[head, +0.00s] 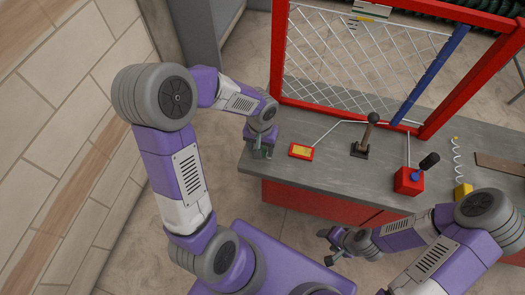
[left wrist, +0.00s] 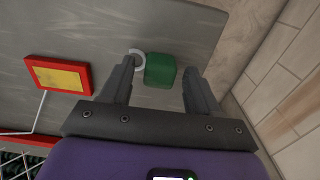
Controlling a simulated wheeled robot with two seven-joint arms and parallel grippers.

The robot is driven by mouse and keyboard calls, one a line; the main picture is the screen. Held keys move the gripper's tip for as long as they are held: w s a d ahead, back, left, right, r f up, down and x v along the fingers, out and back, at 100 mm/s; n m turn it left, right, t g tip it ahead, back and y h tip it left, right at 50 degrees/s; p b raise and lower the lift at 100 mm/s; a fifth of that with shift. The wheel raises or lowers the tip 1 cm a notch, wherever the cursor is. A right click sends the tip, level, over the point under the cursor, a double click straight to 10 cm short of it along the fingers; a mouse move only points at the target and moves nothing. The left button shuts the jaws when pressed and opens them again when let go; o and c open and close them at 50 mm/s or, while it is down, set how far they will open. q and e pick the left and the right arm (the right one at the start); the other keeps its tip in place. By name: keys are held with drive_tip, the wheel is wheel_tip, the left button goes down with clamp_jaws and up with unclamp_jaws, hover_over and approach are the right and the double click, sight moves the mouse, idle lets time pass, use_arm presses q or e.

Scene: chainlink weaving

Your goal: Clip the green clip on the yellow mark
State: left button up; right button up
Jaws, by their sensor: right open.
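The green clip (left wrist: 160,70), a green block with a light grey ring on its left, lies on the grey bench top near its edge. My left gripper (left wrist: 158,88) is open, with one finger on each side of the clip; contact is not clear. In the head view my left gripper (head: 260,153) is at the bench's left end and mostly hides the clip. A yellow panel in a red frame (head: 301,151) lies on the bench to the right of it; I cannot tell whether this is the yellow mark. My right gripper (head: 330,245) is open and empty in front of the bench.
A red frame (head: 278,60) with wire mesh and a blue bar (head: 432,75) stands along the bench's back. A lever (head: 368,132), a red box with a black handle (head: 408,180) and a yellow block with a coiled wire (head: 463,190) stand to the right.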

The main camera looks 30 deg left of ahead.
use_arm(q)
drive_tip(key=c, duration=1)
drive_tip(key=shift+o, duration=0.2)
drive_tip(key=shift+r, duration=0.1)
